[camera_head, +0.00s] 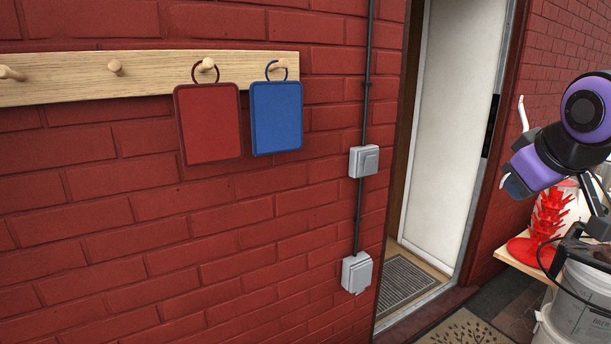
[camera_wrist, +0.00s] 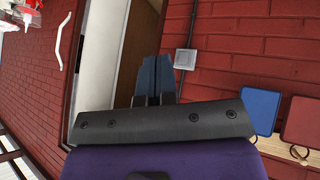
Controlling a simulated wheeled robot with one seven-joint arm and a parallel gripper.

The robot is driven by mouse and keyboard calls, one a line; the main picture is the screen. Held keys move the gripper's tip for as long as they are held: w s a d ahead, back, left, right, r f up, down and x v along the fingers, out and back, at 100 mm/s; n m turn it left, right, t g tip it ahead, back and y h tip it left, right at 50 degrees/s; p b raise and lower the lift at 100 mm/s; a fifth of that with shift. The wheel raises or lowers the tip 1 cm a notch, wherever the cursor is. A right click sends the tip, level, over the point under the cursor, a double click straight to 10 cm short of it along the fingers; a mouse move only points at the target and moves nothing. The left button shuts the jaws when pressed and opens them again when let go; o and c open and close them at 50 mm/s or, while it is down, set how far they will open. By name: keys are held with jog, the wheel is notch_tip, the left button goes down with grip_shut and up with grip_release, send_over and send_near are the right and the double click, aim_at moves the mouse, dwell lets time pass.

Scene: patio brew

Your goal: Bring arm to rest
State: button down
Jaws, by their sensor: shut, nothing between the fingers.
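My gripper (camera_wrist: 154,65) shows in the wrist view with its two blue fingers close together, shut and empty. The fingers stand in front of the doorway and touch nothing that I can see. In the head view my purple and black arm (camera_head: 570,140) is raised at the right edge, in front of the brick wall and above a shelf. The fingers cannot be made out clearly there.
A red pad (camera_head: 209,125) and a blue pad (camera_head: 276,118) hang by rings from pegs on a wooden rail (camera_head: 60,88). Grey switch boxes (camera_head: 363,161) sit beside the doorway (camera_head: 440,120). A red rack (camera_head: 546,222) and a white bucket (camera_head: 583,300) stand at lower right.

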jog(key=s+a+f+m+g, duration=0.1)
jog(key=s, duration=0.5)
jog(key=s+a+f+m+g+y, duration=0.1)
jog(key=s+m+g, duration=0.1)
jog(key=s, duration=0.5)
jog(key=shift+s+a+m, duration=0.25)
jog(key=shift+a+m, duration=0.05)
jog(key=shift+a, duration=0.1)
